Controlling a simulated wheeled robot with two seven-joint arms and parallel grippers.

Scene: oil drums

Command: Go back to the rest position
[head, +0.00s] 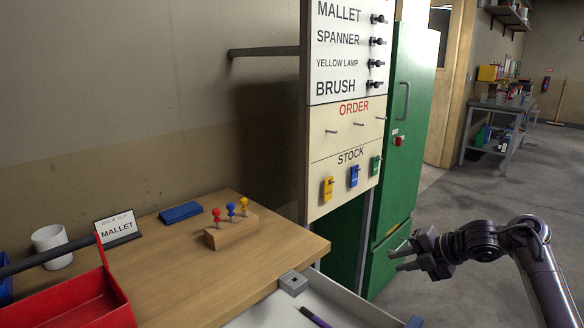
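My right gripper (402,259) is at the lower right, in front of the green cabinet (408,120). It points left, its fingers look parted, and nothing shows between them. It hangs clear of the table and the board. My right arm comes in from the lower right edge. My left gripper is not in view.
A wooden table (270,248) holds a red toolbox (75,305), white mug (50,248), MALLET sign (117,229), blue item (181,212) and wooden block with coloured pegs (231,233). A pale drawer (345,305) holds a purple tool. A label board (345,130) stands behind.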

